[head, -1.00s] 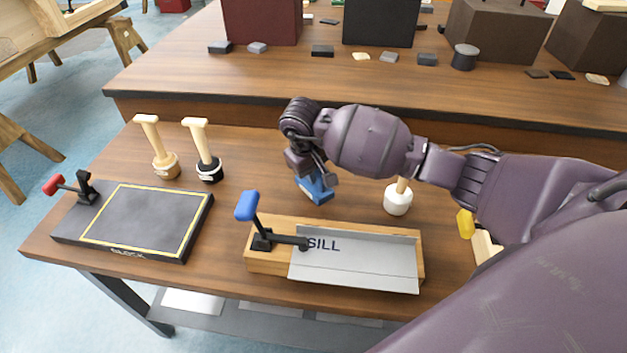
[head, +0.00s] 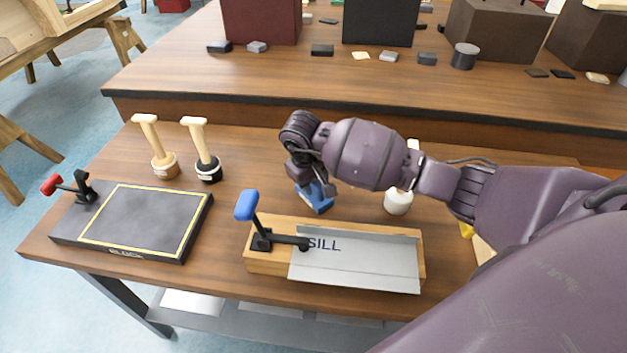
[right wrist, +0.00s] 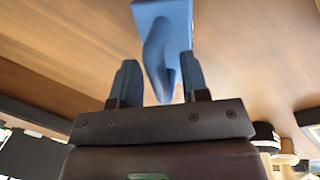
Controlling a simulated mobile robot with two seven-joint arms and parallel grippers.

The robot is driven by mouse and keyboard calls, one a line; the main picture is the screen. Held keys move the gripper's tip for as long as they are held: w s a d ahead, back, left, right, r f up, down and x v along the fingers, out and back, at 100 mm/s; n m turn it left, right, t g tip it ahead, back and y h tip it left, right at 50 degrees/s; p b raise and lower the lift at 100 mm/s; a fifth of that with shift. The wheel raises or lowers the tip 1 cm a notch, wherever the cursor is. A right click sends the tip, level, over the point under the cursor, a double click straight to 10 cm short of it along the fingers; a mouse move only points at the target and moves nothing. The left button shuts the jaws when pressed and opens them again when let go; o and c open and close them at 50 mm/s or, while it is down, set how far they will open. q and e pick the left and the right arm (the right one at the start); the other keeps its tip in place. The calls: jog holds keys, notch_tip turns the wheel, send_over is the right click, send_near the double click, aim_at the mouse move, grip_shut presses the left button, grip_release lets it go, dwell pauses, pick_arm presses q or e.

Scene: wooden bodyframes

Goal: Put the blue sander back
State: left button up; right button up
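The blue sander (head: 316,199) sits on the near workbench behind the metal SILL plate, partly hidden by my right gripper (head: 312,176) above it. In the right wrist view, the sander's blue base (right wrist: 163,14) and its handle (right wrist: 157,60) show. The two fingers of my right gripper (right wrist: 160,82) are apart, with the handle reaching in between them. Gaps show on both sides of the handle, so the gripper is open. My left gripper is not in view.
A blue-handled clamp (head: 247,207) and the SILL plate (head: 360,262) on a wooden block stand in front. A white-based brush-like tool (head: 397,202) is right of the sander. Two wooden-handled tools (head: 165,162) (head: 208,166) and a black board (head: 135,222) are left.

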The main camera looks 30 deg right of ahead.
notch_tip(320, 180, up, 12)
jog(key=a, duration=0.2)
jog(key=shift+s+a+p, duration=0.15)
jog(key=shift+a+p, duration=0.05)
jog(key=shift+p, duration=0.15)
dwell(0.3)
